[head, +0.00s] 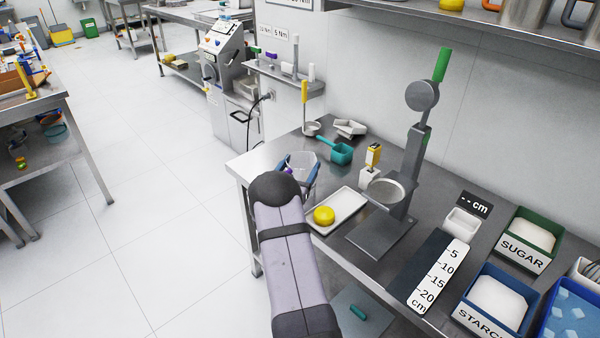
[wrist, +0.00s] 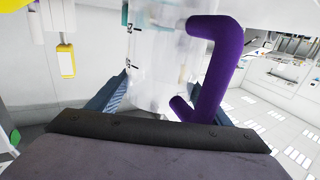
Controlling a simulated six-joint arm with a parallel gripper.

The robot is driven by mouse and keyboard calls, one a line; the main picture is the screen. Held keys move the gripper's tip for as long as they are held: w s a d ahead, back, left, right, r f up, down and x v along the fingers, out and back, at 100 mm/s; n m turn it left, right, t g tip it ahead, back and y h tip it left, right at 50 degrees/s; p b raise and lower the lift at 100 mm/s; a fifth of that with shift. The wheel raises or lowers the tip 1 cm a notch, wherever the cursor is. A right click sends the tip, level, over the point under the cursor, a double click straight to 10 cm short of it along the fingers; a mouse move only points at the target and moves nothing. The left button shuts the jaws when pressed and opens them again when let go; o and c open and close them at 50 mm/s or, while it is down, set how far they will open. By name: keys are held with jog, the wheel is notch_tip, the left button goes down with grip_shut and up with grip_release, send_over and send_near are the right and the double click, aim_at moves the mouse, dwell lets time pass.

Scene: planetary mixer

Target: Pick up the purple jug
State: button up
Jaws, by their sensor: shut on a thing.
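The purple jug has a clear, see-through body with dark scale marks and a thick purple handle. In the wrist view the jug (wrist: 155,60) fills the middle, its handle on the right. In the head view the jug (head: 302,165) is at the left end of the steel table, partly hidden behind my arm. My gripper (head: 298,172) has its blue fingers on either side of the jug body and is shut on it; the fingers also show in the wrist view (wrist: 165,95). I cannot tell whether the jug's base touches the table.
A white tray (head: 345,203) with a yellow round piece (head: 324,215) lies right of my gripper. A teal scoop (head: 340,153) lies behind. A grey stand with a round pan (head: 387,190) rises farther right. Sugar (head: 527,238) and starch (head: 496,302) bins stand at the right.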

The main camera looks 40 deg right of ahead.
notch_tip(320, 180, up, 10)
jog(key=shift+f+b, duration=0.2)
jog(key=shift+b, duration=0.2)
